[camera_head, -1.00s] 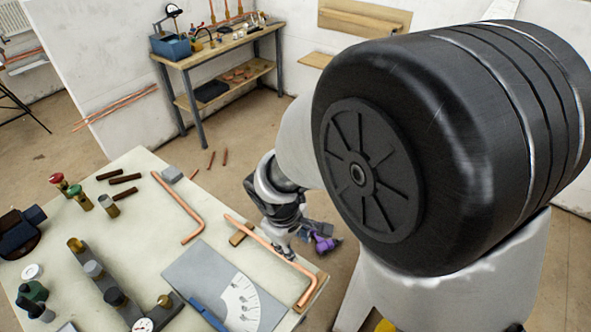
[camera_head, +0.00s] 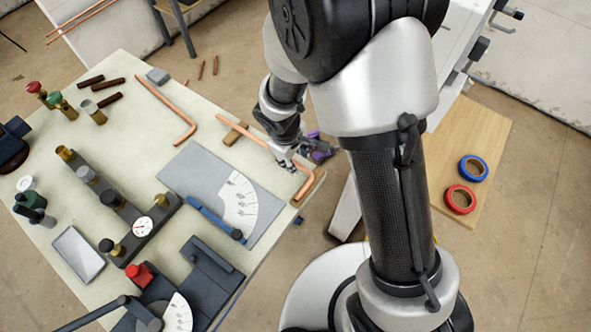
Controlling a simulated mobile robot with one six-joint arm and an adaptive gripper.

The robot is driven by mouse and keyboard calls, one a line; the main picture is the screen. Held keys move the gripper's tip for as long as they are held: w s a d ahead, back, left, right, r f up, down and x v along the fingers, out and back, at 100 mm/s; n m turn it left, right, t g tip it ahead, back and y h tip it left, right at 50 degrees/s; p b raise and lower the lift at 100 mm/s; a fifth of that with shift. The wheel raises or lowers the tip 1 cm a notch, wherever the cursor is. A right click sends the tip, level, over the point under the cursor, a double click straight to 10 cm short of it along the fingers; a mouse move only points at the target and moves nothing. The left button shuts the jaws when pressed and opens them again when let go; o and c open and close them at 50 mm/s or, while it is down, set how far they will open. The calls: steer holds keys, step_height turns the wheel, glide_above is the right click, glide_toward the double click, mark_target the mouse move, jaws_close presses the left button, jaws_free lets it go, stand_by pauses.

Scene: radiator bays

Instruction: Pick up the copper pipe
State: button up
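A bent copper pipe (camera_head: 242,130) lies near the right edge of the pale workbench, on a wooden block (camera_head: 231,137) at its far end and another piece of wood (camera_head: 307,191) under its near end. Its near end has a short bend. My gripper (camera_head: 285,164) is down at this pipe, around or just above its middle stretch. The fingers are small and partly hide the pipe, so I cannot tell whether they are closed on it. A second bent copper pipe (camera_head: 163,105) lies flat on the bench to the left.
A grey plate with a white protractor scale (camera_head: 241,205) lies just left of my gripper. A dark manifold with brass fittings and a gauge (camera_head: 125,205) and a bending tool (camera_head: 205,275) crowd the bench front. A board with blue and red tape rolls (camera_head: 462,199) is at right.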

mark_target(296, 164)
steer(key=f, duration=0.2)
steer(key=f+b, duration=0.1)
steer(key=shift+w+d+f, duration=0.1)
steer(key=shift+w, duration=0.2)
jaws_close()
stand_by(0.3)
